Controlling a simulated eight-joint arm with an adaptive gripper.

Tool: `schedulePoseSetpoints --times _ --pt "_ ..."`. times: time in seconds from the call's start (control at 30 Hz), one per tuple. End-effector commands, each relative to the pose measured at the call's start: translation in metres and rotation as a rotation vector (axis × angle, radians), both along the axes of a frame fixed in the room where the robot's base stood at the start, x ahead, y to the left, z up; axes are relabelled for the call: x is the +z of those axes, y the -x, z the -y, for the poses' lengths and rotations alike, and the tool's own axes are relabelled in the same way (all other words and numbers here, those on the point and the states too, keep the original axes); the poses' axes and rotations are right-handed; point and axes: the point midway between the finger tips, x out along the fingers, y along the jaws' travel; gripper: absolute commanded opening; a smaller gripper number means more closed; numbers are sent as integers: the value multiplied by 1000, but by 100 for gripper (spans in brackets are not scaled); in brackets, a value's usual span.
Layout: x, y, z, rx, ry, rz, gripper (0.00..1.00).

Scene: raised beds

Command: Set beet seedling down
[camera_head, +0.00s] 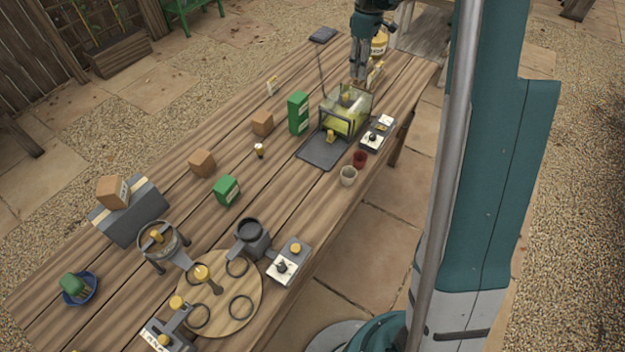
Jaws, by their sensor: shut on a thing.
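My gripper (359,82) points down at the back right of the wooden table, just above and behind a clear-walled box (358,103) with yellow-green inside. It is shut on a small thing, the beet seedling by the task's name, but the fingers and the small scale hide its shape. I cannot tell whether it touches the box. The box stands at the far end of a dark grey tray (318,153).
A green carton (298,112) stands left of the box. A red cup (359,159) and pale cup (348,176) stand near the right edge, by a small switch unit (375,138). A round board (240,315) with rings lies in front.

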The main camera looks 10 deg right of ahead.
Motion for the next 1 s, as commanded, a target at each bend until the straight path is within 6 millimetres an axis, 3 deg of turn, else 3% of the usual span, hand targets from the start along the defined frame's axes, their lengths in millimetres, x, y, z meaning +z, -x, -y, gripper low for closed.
schedulePoseSetpoints --times 0.1,0.5,0.8,1.0 --pt "2 21 -31 -3 0 0 13" --pt "3 99 -118 -23 0 0 13" --pt "-1 165 -172 -37 0 0 13" --pt "-5 201 -195 -48 0 0 13"
